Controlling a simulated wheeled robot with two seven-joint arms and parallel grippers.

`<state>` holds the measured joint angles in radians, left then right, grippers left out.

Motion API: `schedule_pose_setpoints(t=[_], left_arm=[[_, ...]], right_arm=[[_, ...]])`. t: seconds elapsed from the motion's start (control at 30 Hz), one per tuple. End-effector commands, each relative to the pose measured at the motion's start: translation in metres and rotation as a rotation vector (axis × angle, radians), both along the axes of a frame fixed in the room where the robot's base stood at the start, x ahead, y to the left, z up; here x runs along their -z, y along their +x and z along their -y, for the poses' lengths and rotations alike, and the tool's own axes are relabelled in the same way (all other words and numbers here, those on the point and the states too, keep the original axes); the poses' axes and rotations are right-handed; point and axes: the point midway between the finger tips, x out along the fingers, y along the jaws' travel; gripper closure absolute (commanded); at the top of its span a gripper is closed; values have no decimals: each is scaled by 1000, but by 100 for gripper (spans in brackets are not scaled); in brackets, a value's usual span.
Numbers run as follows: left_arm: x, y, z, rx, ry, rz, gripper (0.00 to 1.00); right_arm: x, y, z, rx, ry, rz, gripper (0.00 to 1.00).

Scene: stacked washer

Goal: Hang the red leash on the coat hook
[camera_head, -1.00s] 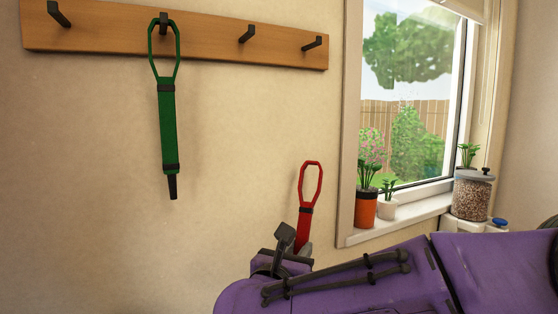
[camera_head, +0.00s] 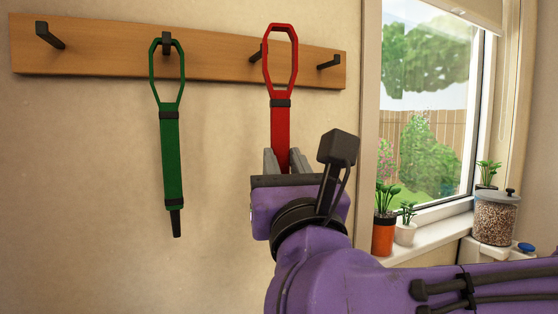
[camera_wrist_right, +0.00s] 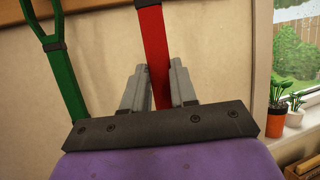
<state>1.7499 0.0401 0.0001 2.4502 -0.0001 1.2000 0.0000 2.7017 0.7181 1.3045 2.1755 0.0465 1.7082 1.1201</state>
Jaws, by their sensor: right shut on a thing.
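The red leash (camera_head: 281,130) stands upright in my right gripper (camera_head: 283,160), which is shut on its lower strap. Its loop is at the top, in front of the wooden rack, and overlaps the third hook (camera_head: 255,53) in the picture. I cannot tell whether the loop is around that hook or only in front of it. In the right wrist view the red strap (camera_wrist_right: 154,50) runs up from between the grey fingers (camera_wrist_right: 158,88), and its loop is out of frame. My left gripper is not in view.
The wooden rack (camera_head: 210,60) has dark hooks. A green leash (camera_head: 173,150) hangs on the second hook. The far left hook (camera_head: 49,36) and far right hook (camera_head: 329,62) are bare. To the right are a window sill with potted plants (camera_head: 385,232) and a jar (camera_head: 496,218).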

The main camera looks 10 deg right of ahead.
Motion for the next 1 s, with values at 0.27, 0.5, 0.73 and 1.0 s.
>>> schedule_pose_setpoints(t=[0.27, 0.5, 0.73, 1.0], left_arm=[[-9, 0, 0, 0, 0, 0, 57], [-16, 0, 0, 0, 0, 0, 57], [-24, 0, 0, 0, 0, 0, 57], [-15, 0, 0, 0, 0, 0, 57]], right_arm=[[1, 20, -6, -3, -1, -1, 100], [2, 37, -9, -4, -1, -1, 100], [4, 54, -13, -5, -2, -2, 100], [15, 70, -16, -4, -1, -1, 100]])
